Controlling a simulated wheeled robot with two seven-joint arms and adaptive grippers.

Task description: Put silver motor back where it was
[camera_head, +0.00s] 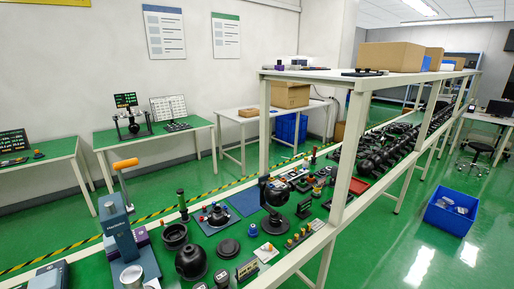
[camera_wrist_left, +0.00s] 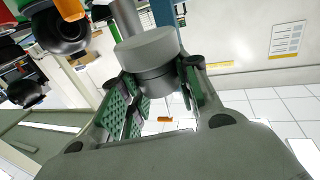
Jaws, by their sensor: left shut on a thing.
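In the left wrist view, the silver motor (camera_wrist_left: 148,48) is a short grey cylinder with a darker lower band. My left gripper (camera_wrist_left: 160,85) is shut on it, with green-padded fingers on either side. A metallic rod (camera_wrist_left: 125,17) shows just behind the motor; I cannot tell whether they touch. In the head view, a silver cylinder (camera_head: 132,277) shows at the bottom left, below a blue press-like device (camera_head: 121,240); I cannot tell whether it is the held motor. My left gripper cannot be made out in the head view. My right gripper is not in view.
The long green bench holds black round parts (camera_head: 191,262), a dark arm-like device (camera_head: 273,191) and several small parts. A white shelf frame (camera_head: 349,140) rises over the bench. A blue bin (camera_head: 451,212) stands on the floor at right. Open green floor lies around it.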

